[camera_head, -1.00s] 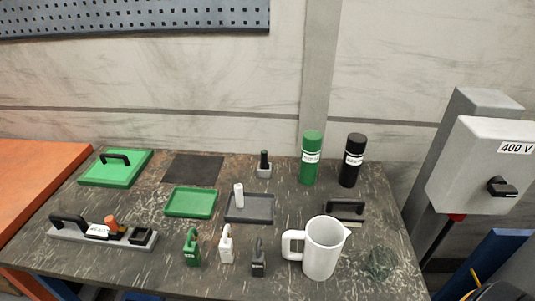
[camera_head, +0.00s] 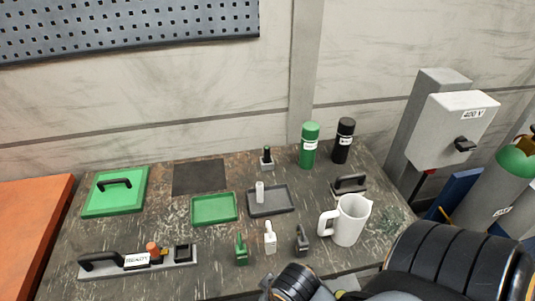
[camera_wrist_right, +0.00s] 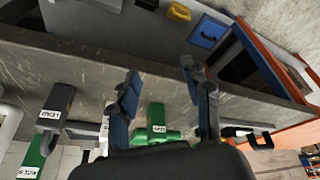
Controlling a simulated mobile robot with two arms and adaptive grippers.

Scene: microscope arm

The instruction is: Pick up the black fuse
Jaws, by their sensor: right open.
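A small black upright piece (camera_head: 267,153) stands in a pale holder (camera_head: 267,165) at the back middle of the table; it looks like the black fuse, but I cannot be sure. A white cylinder (camera_head: 260,190) stands in a dark grey tray (camera_head: 283,207) in front of it. My right gripper (camera_wrist_right: 160,92) is open and empty in the right wrist view, at the table's front edge near the green padlock (camera_wrist_right: 156,134). In the head view my right arm comes in at lower right, with its fingers hidden. My left gripper is not in view.
Green, white and dark padlocks (camera_head: 241,248) stand at the front, with a white jug (camera_head: 350,222) to their right. A green bottle (camera_head: 309,147) and a black bottle (camera_head: 343,142) stand at the back. A green tray (camera_head: 214,210) and a dark mat (camera_head: 199,177) lie at left.

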